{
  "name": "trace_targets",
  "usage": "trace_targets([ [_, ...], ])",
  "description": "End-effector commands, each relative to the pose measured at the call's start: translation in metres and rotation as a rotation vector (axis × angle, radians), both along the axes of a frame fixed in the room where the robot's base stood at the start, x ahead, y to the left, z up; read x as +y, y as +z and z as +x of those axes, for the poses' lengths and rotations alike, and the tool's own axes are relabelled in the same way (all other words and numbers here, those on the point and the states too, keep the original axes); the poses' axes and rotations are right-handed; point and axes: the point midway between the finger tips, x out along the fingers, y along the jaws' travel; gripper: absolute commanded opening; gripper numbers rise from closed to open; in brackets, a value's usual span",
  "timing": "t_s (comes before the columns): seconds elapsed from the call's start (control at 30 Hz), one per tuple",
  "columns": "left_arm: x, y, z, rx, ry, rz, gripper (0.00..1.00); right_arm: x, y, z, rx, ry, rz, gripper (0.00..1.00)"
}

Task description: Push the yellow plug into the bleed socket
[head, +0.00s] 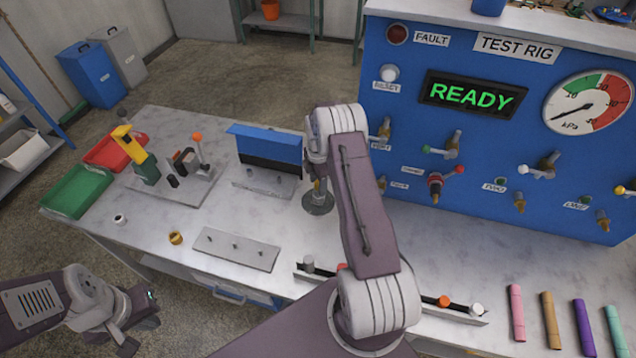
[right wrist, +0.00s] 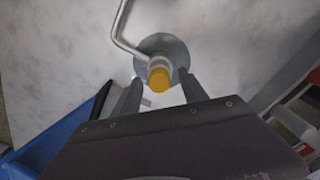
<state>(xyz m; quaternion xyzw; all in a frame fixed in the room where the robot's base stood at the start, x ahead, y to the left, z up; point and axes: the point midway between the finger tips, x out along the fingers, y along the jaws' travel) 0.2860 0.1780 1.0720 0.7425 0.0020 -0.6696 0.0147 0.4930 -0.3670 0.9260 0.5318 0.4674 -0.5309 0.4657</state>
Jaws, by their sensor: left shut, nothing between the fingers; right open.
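The yellow plug (right wrist: 160,80) is the yellow-orange tip on a bent metal rod above a round grey base (right wrist: 175,48). This base also stands on the bench in the head view (head: 318,204). My right gripper (right wrist: 158,88) is open, its fingers on either side of the plug without visible grip. My right arm partly hides this spot in the head view. My left gripper (head: 140,334) is shut and empty at the lower left, off the bench's front edge. Several brass sockets, one of them below a small label (head: 519,203), line the blue panel; I cannot read which is the bleed socket.
The blue test rig (head: 400,120) reads READY and stands behind the bench. A blue box (head: 265,148), a fixture plate (head: 180,190), red and green trays (head: 80,192) and a pegged plate (head: 236,250) are left of my right arm. Coloured sticks (head: 550,320) lie at right.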

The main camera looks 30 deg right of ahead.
Motion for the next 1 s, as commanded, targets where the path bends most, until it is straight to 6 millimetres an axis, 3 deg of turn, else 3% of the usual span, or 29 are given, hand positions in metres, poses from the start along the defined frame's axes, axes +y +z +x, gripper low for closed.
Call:
trace_targets([
  [0.33,0.0,-0.018,0.0,0.0,0.0,0.0,0.0,-0.001,0.065,0.001,-0.006,0.0,-0.003,0.51],
  [0.5,0.0,-0.02,0.0,0.0,0.0,0.0,0.0,-0.001,0.086,0.001,-0.002,0.0,-0.001,0.51],
  [1.0,0.0,-0.02,0.0,0.0,0.0,0.0,0.0,0.0,0.089,0.0,0.0,0.0,0.0,0.51],
])
